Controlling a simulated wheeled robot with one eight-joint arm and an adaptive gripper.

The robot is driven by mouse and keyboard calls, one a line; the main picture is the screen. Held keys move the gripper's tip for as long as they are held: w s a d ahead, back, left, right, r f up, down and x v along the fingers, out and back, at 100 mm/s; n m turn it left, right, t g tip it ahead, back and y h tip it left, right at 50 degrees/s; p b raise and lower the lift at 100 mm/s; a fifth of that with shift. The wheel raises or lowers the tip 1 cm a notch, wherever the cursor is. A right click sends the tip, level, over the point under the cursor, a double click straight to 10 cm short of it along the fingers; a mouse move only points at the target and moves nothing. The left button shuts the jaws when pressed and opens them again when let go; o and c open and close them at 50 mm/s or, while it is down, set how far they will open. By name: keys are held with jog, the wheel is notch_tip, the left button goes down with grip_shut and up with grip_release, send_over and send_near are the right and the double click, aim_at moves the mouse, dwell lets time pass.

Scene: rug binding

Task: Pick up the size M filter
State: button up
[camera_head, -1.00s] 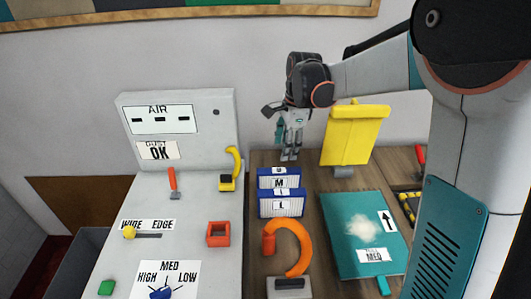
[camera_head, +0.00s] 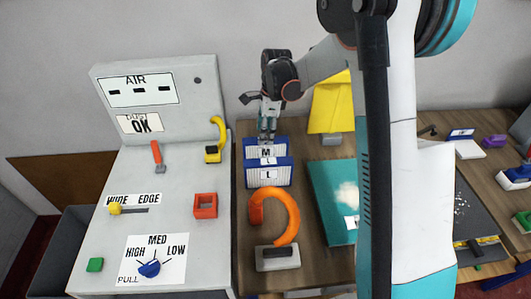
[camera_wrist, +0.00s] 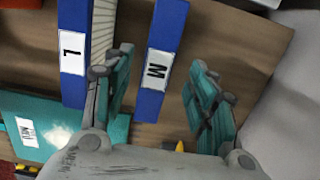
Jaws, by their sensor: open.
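The size M filter (camera_head: 281,145) is a blue-framed block with a white M label, standing on the wooden bench just behind the size L filter (camera_head: 283,178). In the wrist view the M filter (camera_wrist: 150,104) shows as a blue bar between my two spread fingers, with the L filter (camera_wrist: 72,18) to its left. My gripper (camera_head: 267,138) points down at the M filter's back edge. It also shows in the wrist view (camera_wrist: 162,58), open with teal pads and nothing held. Its exact height over the filter is hard to tell.
A grey machine panel (camera_head: 150,72) with switches stands left. An orange curved handle (camera_head: 287,217) is in front of the filters. A teal pad (camera_head: 331,200) and a yellow holder (camera_head: 328,108) are to the right, partly behind my arm.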

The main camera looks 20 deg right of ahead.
aim_at(266, 151)
notch_tip(266, 151, down, 5)
jog(key=shift+f+b, duration=0.15)
jog(key=shift+b, duration=0.7)
jog(key=shift+s, duration=0.1)
jog(key=c, duration=1.2)
